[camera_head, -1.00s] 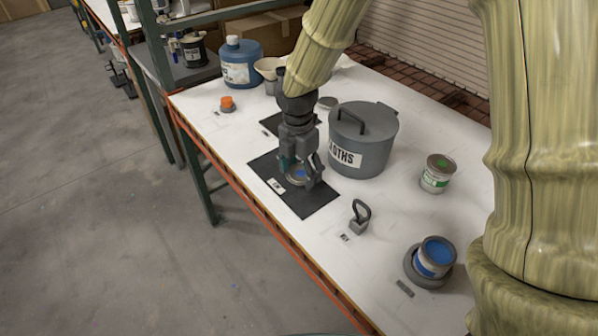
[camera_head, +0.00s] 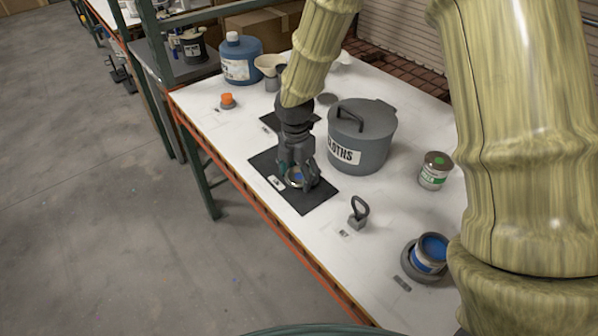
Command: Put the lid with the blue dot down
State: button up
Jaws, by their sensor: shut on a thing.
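My gripper (camera_head: 299,180) points down over the front black mat (camera_head: 310,200) on the white bench. It is shut on the lid with the blue dot (camera_head: 296,177), a small round disc partly hidden by the fingers. The lid is at or just above the mat; I cannot tell whether it touches. An open can of blue paint (camera_head: 433,250) stands in a grey round holder (camera_head: 412,268) at the front right. A closed can with a green dot on its lid (camera_head: 435,170) stands at the right.
A grey lidded pot marked CLOTHS (camera_head: 362,140) stands close to the right of my gripper. A small grey handled block (camera_head: 358,217) stands right of the mat. An orange-topped item (camera_head: 228,100) and a blue jug (camera_head: 240,60) are further back.

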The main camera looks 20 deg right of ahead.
aim_at(297, 178)
jog(key=o, duration=0.7)
jog(key=shift+f, duration=0.1)
notch_tip(297, 178, up, 12)
jog(key=b, duration=0.1)
jog(key=shift+s+a+b, duration=0.15)
jog(key=shift+a+b, duration=0.15)
jog(key=shift+b, duration=0.05)
dwell(0.4)
